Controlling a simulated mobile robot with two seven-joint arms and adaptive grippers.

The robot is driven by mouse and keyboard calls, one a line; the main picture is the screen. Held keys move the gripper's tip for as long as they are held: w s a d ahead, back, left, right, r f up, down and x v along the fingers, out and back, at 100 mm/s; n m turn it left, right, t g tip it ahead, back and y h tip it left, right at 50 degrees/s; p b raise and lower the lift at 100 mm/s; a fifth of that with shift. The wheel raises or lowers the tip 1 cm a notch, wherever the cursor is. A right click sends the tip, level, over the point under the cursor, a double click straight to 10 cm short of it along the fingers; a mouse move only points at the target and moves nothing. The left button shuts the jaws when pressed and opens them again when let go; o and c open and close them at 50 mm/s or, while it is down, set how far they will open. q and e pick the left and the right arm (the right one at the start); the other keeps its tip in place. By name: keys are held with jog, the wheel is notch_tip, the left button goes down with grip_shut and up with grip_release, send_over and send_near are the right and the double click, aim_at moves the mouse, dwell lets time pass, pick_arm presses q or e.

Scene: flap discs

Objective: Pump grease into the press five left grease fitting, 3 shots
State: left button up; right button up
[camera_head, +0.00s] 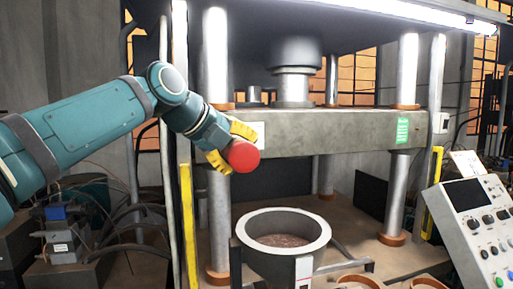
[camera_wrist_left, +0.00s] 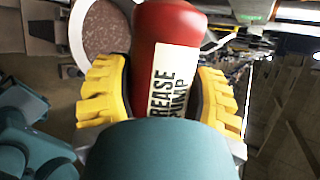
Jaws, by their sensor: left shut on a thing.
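My left gripper (camera_head: 229,146) has yellow fingers and is shut on a red grease pump (camera_head: 242,156). In the head view the pump is in front of the left part of the press's grey crossbeam (camera_head: 330,132), near the left column (camera_head: 217,60). I cannot tell whether the pump touches the press. No grease fitting can be made out. My right gripper is not in view.
A round pot (camera_head: 283,237) with brownish contents stands below the crossbeam. A control panel (camera_head: 475,225) with knobs is at the right. A yellow upright guard (camera_head: 186,225) stands left of the press. Boxes and hoses crowd the lower left.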

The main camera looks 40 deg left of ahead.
pick_arm(q)
jog(key=shift+s+a+r, duration=0.25)
jog(key=shift+s+r, duration=0.1)
jog(key=shift+r, duration=0.05)
jog(key=shift+w+a+p, duration=0.55)
jog(key=shift+w+a, duration=0.15)
jog(key=shift+w+a+p, duration=0.75)
jog(key=shift+w+a, duration=0.15)
jog(key=shift+a, duration=0.25)
jog(key=shift+w+a+f+p, duration=0.1)
jog(key=shift+w+a+p, duration=0.1)
jog(key=shift+w+a, duration=0.45)
jog(key=shift+w+a+p, duration=0.2)
jog(key=shift+w+a, duration=0.25)
jog(key=shift+a, duration=0.35)
jog(key=shift+w+a, duration=0.25)
jog(key=shift+a, duration=0.05)
